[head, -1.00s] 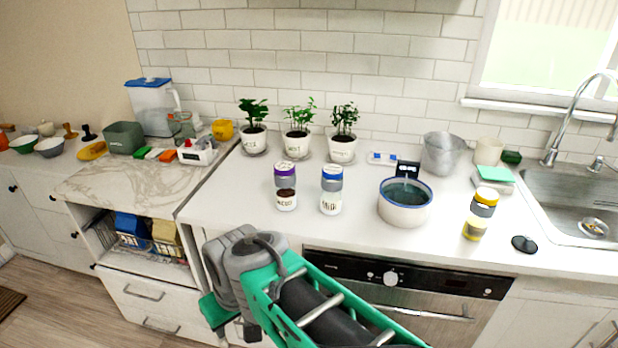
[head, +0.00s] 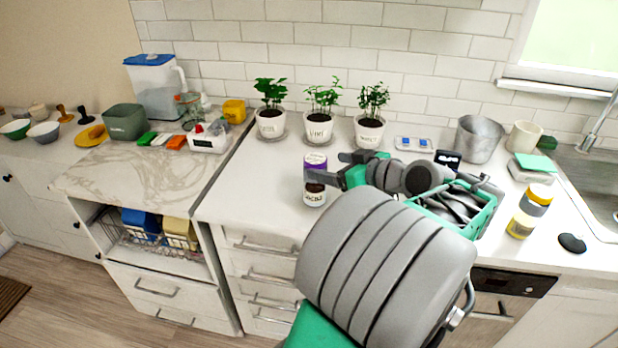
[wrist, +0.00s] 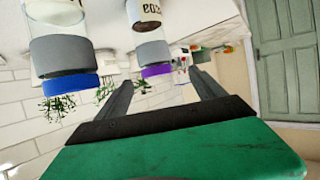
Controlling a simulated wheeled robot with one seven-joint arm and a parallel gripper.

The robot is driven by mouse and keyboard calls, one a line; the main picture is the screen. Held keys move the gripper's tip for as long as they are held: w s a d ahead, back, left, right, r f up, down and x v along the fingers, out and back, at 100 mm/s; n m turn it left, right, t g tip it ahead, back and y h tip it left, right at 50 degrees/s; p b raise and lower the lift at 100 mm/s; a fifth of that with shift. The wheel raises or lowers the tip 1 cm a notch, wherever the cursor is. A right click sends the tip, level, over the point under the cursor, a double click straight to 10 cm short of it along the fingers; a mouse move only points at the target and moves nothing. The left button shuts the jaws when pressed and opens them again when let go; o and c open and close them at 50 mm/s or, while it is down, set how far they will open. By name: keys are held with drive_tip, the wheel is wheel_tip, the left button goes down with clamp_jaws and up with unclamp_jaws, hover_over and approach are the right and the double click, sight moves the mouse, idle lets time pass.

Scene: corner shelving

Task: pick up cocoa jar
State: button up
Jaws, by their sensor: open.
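The cocoa jar (head: 315,185) is a clear jar with a purple lid, grey band and a label. It stands upright on the white counter. In the wrist view, which is upside down, the cocoa jar (wrist: 152,45) shows its purple lid in line with the gap between my fingers. My gripper (head: 344,169) is open and empty, just right of the jar in the head view. The wrist view shows both fingers of my gripper (wrist: 163,84) spread apart. I cannot tell how far the tips are from the jar.
A blue-lidded jar (wrist: 62,62) stands close beside, left of my fingers in the wrist view; my arm hides it in the head view. Potted plants (head: 318,128) line the wall behind. A yellow-lidded jar (head: 530,210) stands to the right. Counter left of the cocoa jar is clear.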

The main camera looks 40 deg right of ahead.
drive_tip(key=w+f, duration=0.4)
drive_tip(key=f, duration=0.1)
drive_tip(key=w+f+p, duration=0.1)
drive_tip(key=w+f, duration=0.1)
drive_tip(key=shift+w+d+f, duration=0.2)
drive_tip(key=shift+w+d, duration=0.2)
drive_tip(key=shift+s, duration=0.1)
drive_tip(key=shift+c, duration=0.3)
clamp_jaws()
